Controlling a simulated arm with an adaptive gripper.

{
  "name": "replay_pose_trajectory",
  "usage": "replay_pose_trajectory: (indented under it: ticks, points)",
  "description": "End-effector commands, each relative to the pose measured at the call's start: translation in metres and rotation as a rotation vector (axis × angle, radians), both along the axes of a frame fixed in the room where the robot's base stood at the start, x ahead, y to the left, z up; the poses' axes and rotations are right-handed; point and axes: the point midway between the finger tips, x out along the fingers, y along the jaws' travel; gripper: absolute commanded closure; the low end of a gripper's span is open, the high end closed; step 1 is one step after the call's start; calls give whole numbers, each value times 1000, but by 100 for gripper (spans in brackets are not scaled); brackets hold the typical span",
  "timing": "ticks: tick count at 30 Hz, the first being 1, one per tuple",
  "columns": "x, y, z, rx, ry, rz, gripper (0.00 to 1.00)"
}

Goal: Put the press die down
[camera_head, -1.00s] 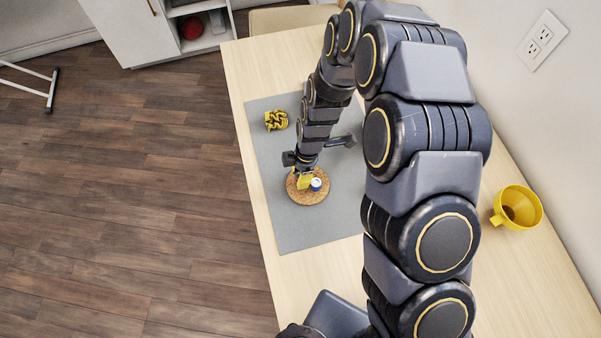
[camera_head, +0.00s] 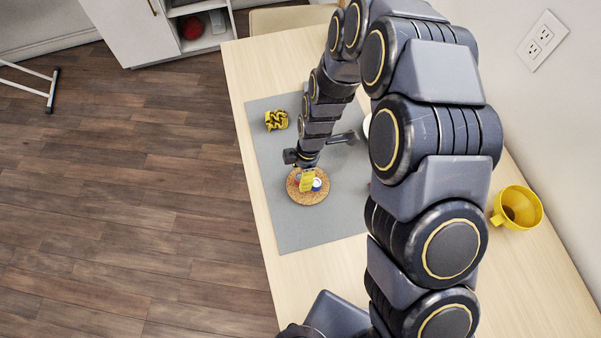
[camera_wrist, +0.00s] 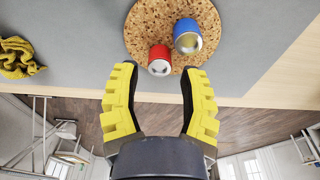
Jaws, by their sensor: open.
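A red cylinder with a pale end (camera_wrist: 160,60) and a blue cylinder with a pale end (camera_wrist: 187,37) stand close together on a round cork mat (camera_wrist: 148,22). I cannot tell for sure which one is the press die. My gripper (camera_wrist: 158,72) is open, its yellow fingers apart on either side of the red cylinder, with clear gaps to it. In the head view my gripper (camera_head: 307,182) is over the cork mat (camera_head: 312,200), beside the blue cylinder (camera_head: 317,184); its fingers partly hide what is under them.
A grey sheet (camera_head: 300,230) lies under the mat on a pale wooden table (camera_head: 240,70). A yellow wavy object (camera_head: 276,120) lies on the sheet's far left. A yellow funnel-like cup (camera_head: 517,207) is at the right near the wall. My arm hides the table's middle.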

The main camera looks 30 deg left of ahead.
Motion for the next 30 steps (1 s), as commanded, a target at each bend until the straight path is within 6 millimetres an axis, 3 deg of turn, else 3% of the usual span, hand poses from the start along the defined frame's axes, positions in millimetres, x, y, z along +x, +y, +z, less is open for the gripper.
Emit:
replay_pose_trajectory:
  ticks: [9, 15, 27, 30]
  points:
    - [8, -5, 65, 6, -8, 0, 58]
    - [10, -9, 94, 3, -5, -1, 58]
    - [10, -11, 104, 0, -1, -5, 58]
    - [12, -20, 114, -5, 1, -68, 58]
